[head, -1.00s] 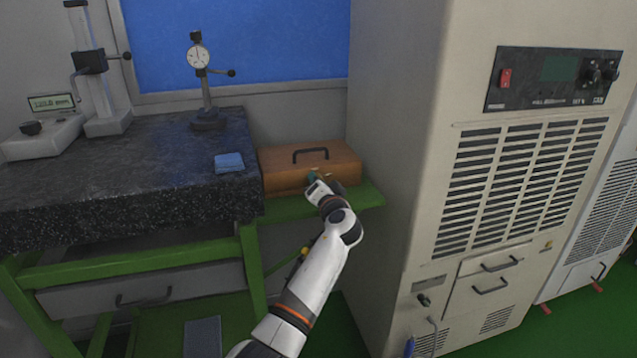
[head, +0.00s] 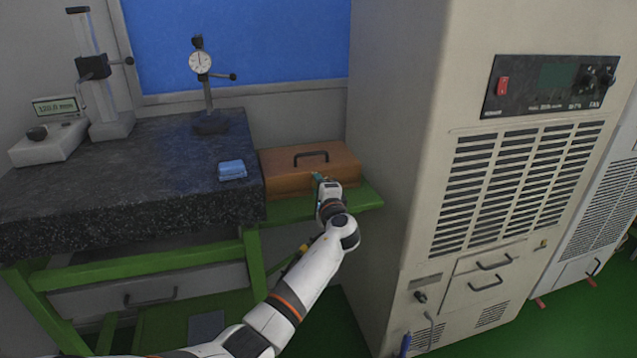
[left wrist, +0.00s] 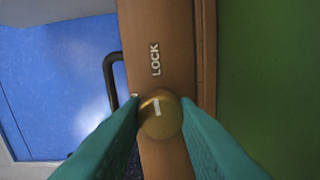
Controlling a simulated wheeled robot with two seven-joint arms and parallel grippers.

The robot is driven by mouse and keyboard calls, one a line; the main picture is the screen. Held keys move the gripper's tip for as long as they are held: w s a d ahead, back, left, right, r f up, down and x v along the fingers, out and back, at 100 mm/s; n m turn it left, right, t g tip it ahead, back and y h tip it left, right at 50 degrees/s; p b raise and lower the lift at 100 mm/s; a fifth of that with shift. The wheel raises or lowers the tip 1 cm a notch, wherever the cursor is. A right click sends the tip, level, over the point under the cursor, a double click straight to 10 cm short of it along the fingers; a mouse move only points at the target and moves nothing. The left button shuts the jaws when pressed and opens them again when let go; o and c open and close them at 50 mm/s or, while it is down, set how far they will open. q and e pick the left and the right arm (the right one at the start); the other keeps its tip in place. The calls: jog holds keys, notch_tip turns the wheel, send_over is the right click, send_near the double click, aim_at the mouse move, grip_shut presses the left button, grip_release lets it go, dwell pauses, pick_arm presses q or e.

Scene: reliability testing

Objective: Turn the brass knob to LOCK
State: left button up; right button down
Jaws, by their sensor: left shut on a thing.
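The wooden case (head: 340,165) with a black handle sits on the green shelf between the dark stone table and the beige cabinet. In the left wrist view, the round brass knob (left wrist: 164,127) is on the case's front, with a pale mark on its face. The white word LOCK (left wrist: 155,58) is above it in that view, and the mark points roughly towards it. My left gripper (head: 318,180) is at the case's front. Its teal fingers (left wrist: 161,106) are shut on the knob, one on each side. My right gripper is not in view.
The stone table (head: 110,180) carries a dial gauge stand (head: 208,95), a blue cloth (head: 232,170) and a height gauge (head: 95,80). The tall beige cabinet (head: 400,180) stands close on the right of the case. Green floor (head: 580,330) shows at lower right.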

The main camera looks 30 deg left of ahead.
pick_arm(q)
jog(key=shift+m, duration=0.5)
jog(key=shift+f+p, duration=0.1)
jog(key=shift+p, duration=0.2)
jog(key=o, duration=1)
jog(key=shift+d, duration=0.1)
jog(key=b+v, duration=0.1)
jog(key=v, duration=1.1)
jog(key=shift+b, duration=0.4)
